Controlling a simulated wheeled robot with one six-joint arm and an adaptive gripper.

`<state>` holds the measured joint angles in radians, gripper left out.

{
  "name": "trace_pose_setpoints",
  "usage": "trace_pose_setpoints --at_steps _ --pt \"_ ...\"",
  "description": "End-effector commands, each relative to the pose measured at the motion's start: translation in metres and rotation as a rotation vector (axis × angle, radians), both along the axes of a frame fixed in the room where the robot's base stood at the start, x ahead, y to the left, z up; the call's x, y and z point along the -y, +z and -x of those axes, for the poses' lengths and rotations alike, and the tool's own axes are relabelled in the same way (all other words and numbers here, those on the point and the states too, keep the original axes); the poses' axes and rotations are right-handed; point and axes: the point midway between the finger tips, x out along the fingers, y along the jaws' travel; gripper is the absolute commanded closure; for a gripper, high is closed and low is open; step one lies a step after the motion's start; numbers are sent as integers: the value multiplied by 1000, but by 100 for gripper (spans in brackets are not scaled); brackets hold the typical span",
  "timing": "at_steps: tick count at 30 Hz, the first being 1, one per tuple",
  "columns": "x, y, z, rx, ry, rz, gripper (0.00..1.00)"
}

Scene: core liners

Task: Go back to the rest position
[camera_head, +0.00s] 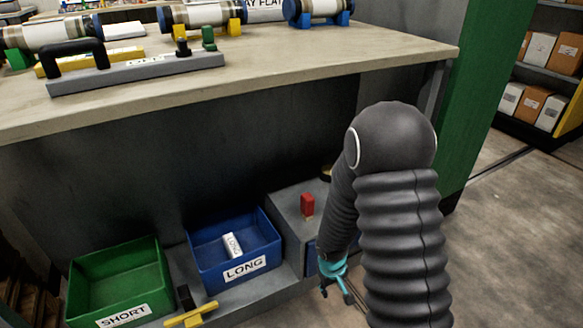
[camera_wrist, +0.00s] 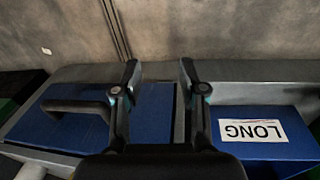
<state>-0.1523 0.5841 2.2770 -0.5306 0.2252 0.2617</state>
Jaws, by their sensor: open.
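My gripper (camera_head: 338,282) has teal fingers and hangs low at the right of the blue bin, partly hidden by my dark ribbed arm. In the wrist view its two fingers (camera_wrist: 159,80) stand wide apart with nothing between them. The blue bin's LONG label (camera_wrist: 253,131) appears upside down in the wrist view. A blue panel (camera_wrist: 60,130) with a black handle (camera_wrist: 75,105) lies left of the fingers there.
A green bin (camera_head: 115,270) labelled SHORT stands left of the blue bin. A red piece (camera_head: 307,204) sits on a grey block behind my gripper. The bench top (camera_head: 340,60) overhangs them, with several core liners and a black-handled grey tool (camera_head: 140,72). Open floor lies right.

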Motion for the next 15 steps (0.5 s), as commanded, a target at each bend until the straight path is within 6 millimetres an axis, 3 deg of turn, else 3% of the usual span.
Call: trace_pose_setpoints --at_steps 1,3,15 --pt "7 25 5 -4 -19 18 58" --pt "15 52 14 -20 -45 38 58" --pt "35 188 83 -77 -185 30 58"
